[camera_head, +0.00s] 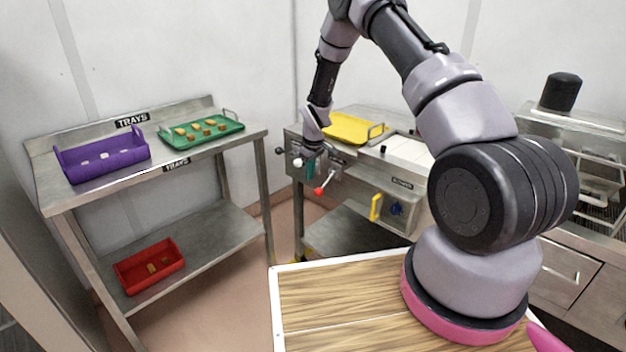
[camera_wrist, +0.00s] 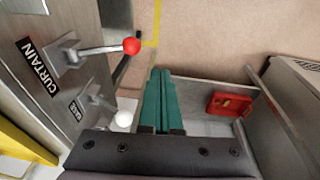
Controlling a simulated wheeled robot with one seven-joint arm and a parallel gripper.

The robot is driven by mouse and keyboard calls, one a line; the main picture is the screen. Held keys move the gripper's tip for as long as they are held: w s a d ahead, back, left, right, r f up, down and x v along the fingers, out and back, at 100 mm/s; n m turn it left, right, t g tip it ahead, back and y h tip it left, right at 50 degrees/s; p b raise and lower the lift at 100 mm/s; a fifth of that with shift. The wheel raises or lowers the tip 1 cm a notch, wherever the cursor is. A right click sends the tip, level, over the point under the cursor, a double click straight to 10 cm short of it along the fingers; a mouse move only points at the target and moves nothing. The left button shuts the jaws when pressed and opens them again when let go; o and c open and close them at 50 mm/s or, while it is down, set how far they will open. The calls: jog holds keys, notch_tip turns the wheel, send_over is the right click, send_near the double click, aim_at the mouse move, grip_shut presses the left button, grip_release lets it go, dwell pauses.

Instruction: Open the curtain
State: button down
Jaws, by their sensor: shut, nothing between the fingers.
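The curtain lever is a metal handle with a red ball (camera_wrist: 131,46), beside a black CURTAIN label (camera_wrist: 38,66) on the steel machine side. The red ball also shows in the head view (camera_head: 318,191), just right of and below my gripper. My gripper (camera_wrist: 157,75) has green fingers, shut with nothing between them, pointing down past the panel. In the head view my gripper (camera_head: 310,174) hangs at the machine's front left corner. The red ball is apart from the fingers, to their upper left in the wrist view. The curtain itself cannot be made out.
A second lever with a white ball (camera_wrist: 123,119) sits close beside my fingers. A yellow tray (camera_head: 350,127) lies on the machine. A steel table (camera_head: 70,197) at left holds purple (camera_head: 100,158) and green (camera_head: 200,130) trays, with a red tray (camera_head: 148,267) below.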

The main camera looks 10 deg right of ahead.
jog(key=s+a+r, duration=0.4)
jog(key=s+r, duration=0.1)
jog(key=r, duration=0.1)
jog(key=shift+s+a+r, duration=0.25)
jog(key=shift+s+a, duration=0.15)
